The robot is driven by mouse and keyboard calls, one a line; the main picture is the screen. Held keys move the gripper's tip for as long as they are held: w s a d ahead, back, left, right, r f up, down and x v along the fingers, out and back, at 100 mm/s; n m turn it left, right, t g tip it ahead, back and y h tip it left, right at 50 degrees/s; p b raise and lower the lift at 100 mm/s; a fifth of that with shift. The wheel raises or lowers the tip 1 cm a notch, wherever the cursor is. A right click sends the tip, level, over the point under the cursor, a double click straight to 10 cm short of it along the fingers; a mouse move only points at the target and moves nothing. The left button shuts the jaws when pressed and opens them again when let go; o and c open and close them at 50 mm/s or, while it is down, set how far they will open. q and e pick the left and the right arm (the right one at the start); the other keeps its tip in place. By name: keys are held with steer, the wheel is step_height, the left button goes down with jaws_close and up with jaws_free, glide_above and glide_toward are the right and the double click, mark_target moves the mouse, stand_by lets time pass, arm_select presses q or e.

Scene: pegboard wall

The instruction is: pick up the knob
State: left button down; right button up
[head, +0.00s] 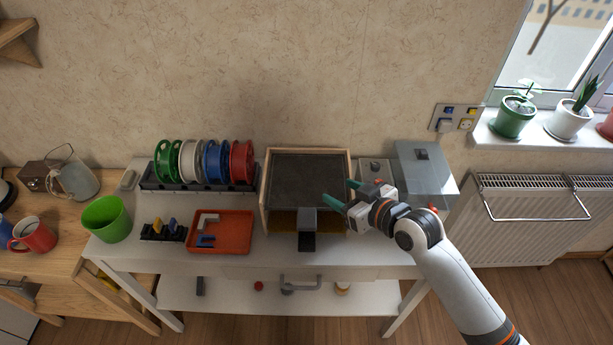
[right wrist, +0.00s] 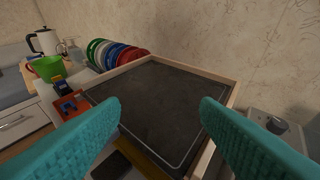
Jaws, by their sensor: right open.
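My right gripper (head: 341,193) is open and empty above the right part of the dark-topped wooden box (head: 305,178) on the white table. In the right wrist view its teal fingers (right wrist: 160,107) are spread wide over the box's dark top, with nothing between them. On the low shelf, a small red round piece (head: 258,286) and a small pale round piece (head: 341,289) look like knobs. A dark knob (right wrist: 277,125) also shows on a grey unit right of the box. I cannot tell which one the task means. My left gripper is out of view.
An orange tray (head: 240,249) with small parts, a green cup (head: 106,219) and a rack of coloured spools (head: 205,163) stand left of the box. A grey bar handle (head: 300,286) lies on the low shelf.

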mark_target(310, 177)
steer(key=p+x, duration=0.1)
steer(key=x, duration=0.5)
steer(key=shift+w, duration=0.1)
steer(key=shift+w+a+f+p, duration=0.1)
steer(key=shift+w+a+p, duration=0.2)
steer(key=shift+w+a, duration=0.1)
steer(key=x, duration=0.4)
steer(key=shift+a+f+p, duration=0.1)
steer(key=shift+a+p, duration=0.05)
steer(key=shift+p, duration=0.2)
steer(key=c, duration=1.1)
